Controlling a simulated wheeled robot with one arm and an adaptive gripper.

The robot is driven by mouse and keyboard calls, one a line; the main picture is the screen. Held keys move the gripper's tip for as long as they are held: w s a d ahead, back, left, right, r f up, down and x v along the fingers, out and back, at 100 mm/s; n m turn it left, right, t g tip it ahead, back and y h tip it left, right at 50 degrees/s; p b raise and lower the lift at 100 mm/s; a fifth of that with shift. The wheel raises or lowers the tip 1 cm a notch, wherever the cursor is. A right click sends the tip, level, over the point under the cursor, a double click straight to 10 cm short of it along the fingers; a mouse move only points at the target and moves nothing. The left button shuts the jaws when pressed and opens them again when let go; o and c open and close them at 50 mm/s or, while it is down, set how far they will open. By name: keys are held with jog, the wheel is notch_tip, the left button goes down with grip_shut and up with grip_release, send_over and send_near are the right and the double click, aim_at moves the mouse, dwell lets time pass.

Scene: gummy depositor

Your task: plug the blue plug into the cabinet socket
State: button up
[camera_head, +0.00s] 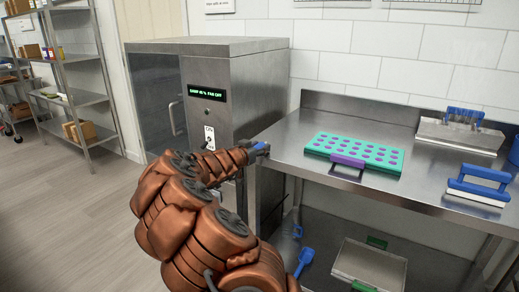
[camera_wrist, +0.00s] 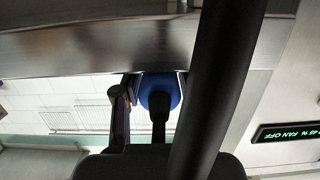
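The blue plug (camera_wrist: 160,88) shows in the wrist view as a round blue body with a black cord end facing the camera. My gripper (camera_wrist: 155,85) has a finger on each side of it and appears shut on it. In the head view my gripper (camera_head: 258,151) is small and partly hidden, at the table's left front corner beside the cabinet; a bit of blue shows at its tip. The steel cabinet (camera_head: 245,95) stands left of the table, with a lit display (camera_head: 206,93) and a white switch plate (camera_head: 209,137). I cannot make out the socket; my arm covers part of the cabinet front.
The steel table (camera_head: 285,148) carries a teal mold tray (camera_head: 365,147) with a purple handle, a blue-handled scraper (camera_head: 480,184) and a metal box (camera_head: 459,136) with blue brushes. A bin (camera_head: 368,272) and a blue scoop (camera_head: 304,259) are below. Floor at left is clear.

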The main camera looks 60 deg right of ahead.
aim_at(259, 144)
grip_shut()
jog(key=shift+r+p, duration=0.3)
jog(key=shift+r, duration=1.3)
jog(key=shift+a+r, duration=0.2)
jog(key=shift+a, duration=0.1)
jog(key=a+r, duration=0.1)
jog(key=a, duration=1.4)
jog(key=shift+s+a+r, duration=0.2)
jog(key=shift+s, duration=0.15)
jog(key=shift+c, duration=0.5)
grip_release()
grip_shut()
